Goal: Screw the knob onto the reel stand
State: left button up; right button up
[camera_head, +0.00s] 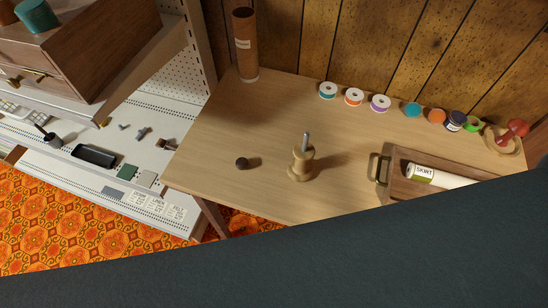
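The reel stand (300,168) stands upright on the light wooden table. It is a turned wooden piece with a round base and a bare metal post pointing up from its top. A small dark round piece, which looks like the knob (242,163), sits on the table to the left of the stand, apart from it. Neither gripper shows in the head view. A large dark shape covers the lower part of the picture and hides what lies behind it.
The table (240,120) is clear around the stand. Several thread spools (354,97) line its back edge, with a brown tube (245,45) at back left. A wooden tray (402,185) with a roll labelled SKIRT (440,177) is at right. A white shelf (90,135) holds small items at left.

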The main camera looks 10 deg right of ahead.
aim_at(300, 170)
jog(key=j+z, duration=0.2)
jog(key=j, duration=0.2)
jog(key=k+j+z, duration=0.15)
jog(key=j, duration=0.25)
jog(key=j+z, duration=0.2)
jog(key=j, duration=0.25)
jog(key=k+j+z, duration=0.15)
jog(key=j, duration=0.2)
jog(key=k+j+z, duration=0.2)
jog(key=j, duration=0.2)
jog(key=j+z, duration=0.15)
jog(key=j, duration=0.25)
